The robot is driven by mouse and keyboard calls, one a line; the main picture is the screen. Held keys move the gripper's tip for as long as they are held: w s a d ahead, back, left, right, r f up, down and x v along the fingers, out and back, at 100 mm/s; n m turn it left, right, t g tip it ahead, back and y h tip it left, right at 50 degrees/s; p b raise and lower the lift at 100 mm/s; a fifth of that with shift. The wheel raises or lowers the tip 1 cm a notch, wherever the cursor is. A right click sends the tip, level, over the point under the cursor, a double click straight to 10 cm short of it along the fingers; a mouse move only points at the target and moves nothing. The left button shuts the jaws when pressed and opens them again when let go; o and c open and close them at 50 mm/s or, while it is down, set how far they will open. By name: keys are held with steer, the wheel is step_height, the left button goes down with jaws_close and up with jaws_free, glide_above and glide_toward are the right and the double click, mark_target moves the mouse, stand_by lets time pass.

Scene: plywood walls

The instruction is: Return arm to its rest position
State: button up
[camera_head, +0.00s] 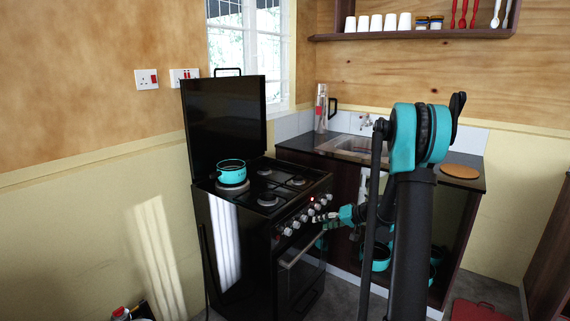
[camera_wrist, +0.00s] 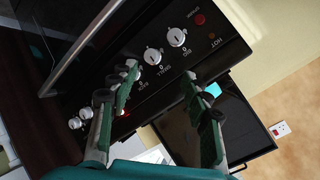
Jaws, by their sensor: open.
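My arm rises in the foreground of the head view, with its black column and teal joint at the right of the middle. My gripper (camera_head: 322,219) is in front of the stove's knob panel, close to the knobs. In the wrist view my gripper (camera_wrist: 160,74) has two green-padded fingers spread apart with nothing held between them. The white stove knobs (camera_wrist: 153,56) lie beyond the fingertips. Whether a finger touches a knob cannot be told.
The black stove (camera_head: 300,188) has its lid (camera_head: 224,118) raised, and a teal pot (camera_head: 231,172) stands on its left rear burner. The sink (camera_head: 355,146) and a round wooden board (camera_head: 460,171) are on the counter at right. A red object (camera_head: 482,311) lies on the floor.

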steer(key=s+d+f+g+h, duration=0.1)
steer(key=s+h, duration=0.3)
steer(key=s, duration=1.4)
steer(key=s+d+g+h, duration=0.1)
steer(key=s+h, duration=0.4)
steer(key=s, duration=1.3)
steer(key=shift+s+d+f+h, duration=0.15)
steer(key=shift+d+f+h, duration=0.2)
steer(key=shift+d, duration=0.35)
